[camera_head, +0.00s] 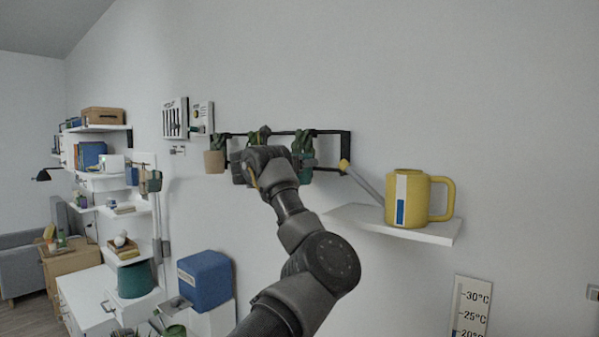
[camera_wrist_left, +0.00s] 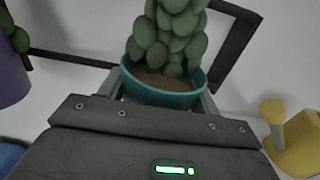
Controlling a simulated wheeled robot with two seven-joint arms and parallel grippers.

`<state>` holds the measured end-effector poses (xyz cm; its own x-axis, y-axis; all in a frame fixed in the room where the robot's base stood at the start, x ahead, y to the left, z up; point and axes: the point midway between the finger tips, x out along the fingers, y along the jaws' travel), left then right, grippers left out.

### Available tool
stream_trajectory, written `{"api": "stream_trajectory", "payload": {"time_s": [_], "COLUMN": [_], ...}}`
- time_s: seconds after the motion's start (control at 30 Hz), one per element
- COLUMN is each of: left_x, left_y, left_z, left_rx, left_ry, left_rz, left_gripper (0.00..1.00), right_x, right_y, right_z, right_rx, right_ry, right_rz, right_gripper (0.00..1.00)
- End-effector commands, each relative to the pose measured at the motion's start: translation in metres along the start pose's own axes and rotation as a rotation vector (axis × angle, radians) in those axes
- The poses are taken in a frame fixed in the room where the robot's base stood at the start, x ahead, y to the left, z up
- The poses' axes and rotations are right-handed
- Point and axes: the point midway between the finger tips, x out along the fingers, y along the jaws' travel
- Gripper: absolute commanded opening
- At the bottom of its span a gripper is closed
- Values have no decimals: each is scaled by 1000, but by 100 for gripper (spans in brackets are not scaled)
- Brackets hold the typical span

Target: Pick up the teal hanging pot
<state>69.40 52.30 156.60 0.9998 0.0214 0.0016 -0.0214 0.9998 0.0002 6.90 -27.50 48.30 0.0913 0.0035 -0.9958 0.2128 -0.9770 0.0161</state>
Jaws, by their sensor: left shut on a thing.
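The teal hanging pot (camera_wrist_left: 162,93) holds a green leafy plant (camera_wrist_left: 165,40) and brown soil. In the left wrist view my left gripper (camera_wrist_left: 163,100) has a finger on each side of the pot and is shut on it. In the head view the teal pot (camera_head: 306,174) shows at the right end of the dark wall rack (camera_head: 344,150), just right of my wrist. My arm hides much of the rack's middle and the fingertips there. The pot looks upright. My right gripper is not in view.
A beige pot (camera_head: 214,161) hangs at the rack's left end. A purple pot (camera_wrist_left: 12,75) is left of the gripper in the wrist view.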

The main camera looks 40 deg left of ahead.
Motion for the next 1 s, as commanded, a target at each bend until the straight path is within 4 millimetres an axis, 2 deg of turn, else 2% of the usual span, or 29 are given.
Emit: {"api": "stream_trajectory", "payload": {"time_s": [0.03,0.13,0.43,0.57,0.73,1.0], "left_x": [0,0,0,0,-1,-1], "left_y": [0,0,0,0,0,0], "left_z": [0,0,3,11,33,86], "left_rx": [0,0,2,3,2,3], "left_ry": [0,0,-1,-3,-3,-3], "left_rz": [0,1,0,-1,0,-2], "left_gripper": [40,27,27,27,27,27], "right_x": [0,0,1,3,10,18], "right_y": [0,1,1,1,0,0], "right_z": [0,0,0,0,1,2], "right_rx": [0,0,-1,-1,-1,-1], "right_ry": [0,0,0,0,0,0], "right_rz": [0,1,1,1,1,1], "right_gripper": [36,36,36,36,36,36]}}
